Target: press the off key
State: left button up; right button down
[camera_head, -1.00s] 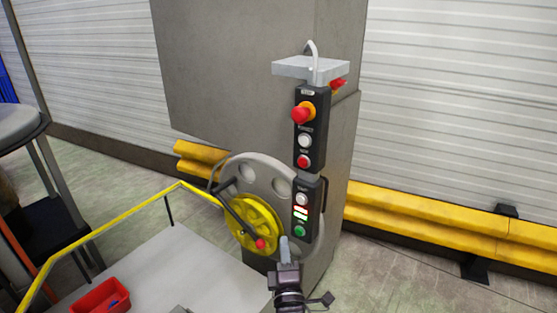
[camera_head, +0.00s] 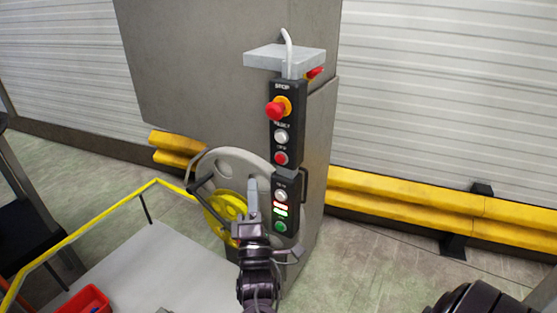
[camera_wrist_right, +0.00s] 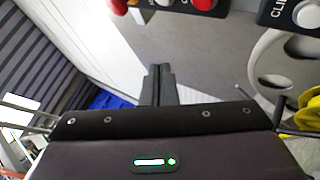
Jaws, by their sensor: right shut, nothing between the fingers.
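The off key is the red button (camera_head: 281,158) low on the upper black control box (camera_head: 287,115), under the white reset button (camera_head: 281,136) and the red stop knob (camera_head: 277,108). In the right wrist view the red off button (camera_wrist_right: 205,4) is cut by the top edge. My right gripper (camera_head: 252,185) is shut and empty, with its fingers pointing up. In the head view it shows left of the lower control box, below and left of the off key, apart from it. The fingers also show in the right wrist view (camera_wrist_right: 157,75). My left gripper is not in view.
The lower box has a white button (camera_head: 280,195), lit indicators and a green button (camera_head: 281,226). A grey disc with a yellow wheel (camera_head: 222,208) stands behind the gripper. A yellow rail (camera_head: 90,228) and a red bin (camera_head: 85,300) are at left.

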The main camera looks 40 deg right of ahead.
aim_at(280, 159)
jog(key=w+d+b, duration=0.1)
jog(key=w+d, duration=0.2)
jog(key=d, duration=0.5)
jog(key=shift+w+a, duration=0.1)
jog(key=shift+w, duration=0.05)
dwell(2.0)
jog(key=shift+w+d, duration=0.15)
jog(key=shift+d, duration=0.25)
jog(key=shift+w+d, duration=0.15)
jog(key=shift+d, duration=0.25)
dwell(0.5)
jog(key=shift+a, duration=0.15)
jog(key=shift+s+a+p, duration=0.35)
jog(key=shift+a+p, duration=0.05)
jog(key=shift+a, duration=0.25)
